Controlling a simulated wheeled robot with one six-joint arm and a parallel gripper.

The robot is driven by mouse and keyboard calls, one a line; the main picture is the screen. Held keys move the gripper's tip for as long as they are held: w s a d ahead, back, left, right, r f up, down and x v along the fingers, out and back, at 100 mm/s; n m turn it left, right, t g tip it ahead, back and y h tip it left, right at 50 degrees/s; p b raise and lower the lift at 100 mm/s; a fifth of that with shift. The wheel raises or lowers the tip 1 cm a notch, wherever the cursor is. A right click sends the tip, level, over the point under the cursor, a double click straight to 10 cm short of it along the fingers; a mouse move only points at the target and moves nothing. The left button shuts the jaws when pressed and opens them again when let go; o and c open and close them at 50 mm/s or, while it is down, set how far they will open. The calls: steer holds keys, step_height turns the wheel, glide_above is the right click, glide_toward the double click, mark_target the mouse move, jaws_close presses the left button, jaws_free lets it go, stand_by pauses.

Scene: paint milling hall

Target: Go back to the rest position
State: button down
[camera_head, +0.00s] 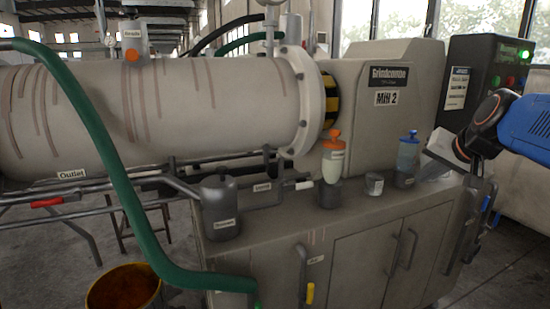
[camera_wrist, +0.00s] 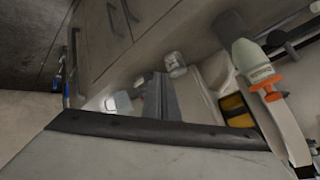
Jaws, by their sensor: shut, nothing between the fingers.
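My gripper (camera_head: 450,150) is raised at the right of the head view, beside the right end of the mill cabinet. Its fingertips cannot be made out clearly there. In the wrist view my gripper (camera_wrist: 160,95) shows its dark fingers together above the wide grey plate, with nothing held. It is apart from the bottles on the cabinet top. An orange-capped bottle (camera_head: 333,161) stands upright in a dark holder; it also shows in the wrist view (camera_wrist: 252,62). A blue-topped bottle (camera_head: 407,153) stands in another holder, closer to my gripper.
A small grey cup (camera_head: 374,184) stands between the bottles; the wrist view shows it too (camera_wrist: 174,64). The Mill 2 housing (camera_head: 370,115) rises behind. A control box (camera_head: 480,75) with a lit green lamp is behind my arm. A green hose (camera_head: 110,165) and yellow bucket (camera_head: 98,298) are far left.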

steer(key=s+a+f+n+g, duration=0.2)
steer(key=s+a+f+n, duration=0.1)
steer(key=s+f, duration=0.7)
steer(key=s+a+f+n+g, duration=0.2)
steer(key=s+a+f, duration=0.3)
steer(key=s+f, duration=0.5)
steer(key=s+n, duration=0.1)
steer(key=s, duration=0.2)
steer(key=shift+s+a+f, duration=0.15)
steer(key=shift+a+f, duration=0.2)
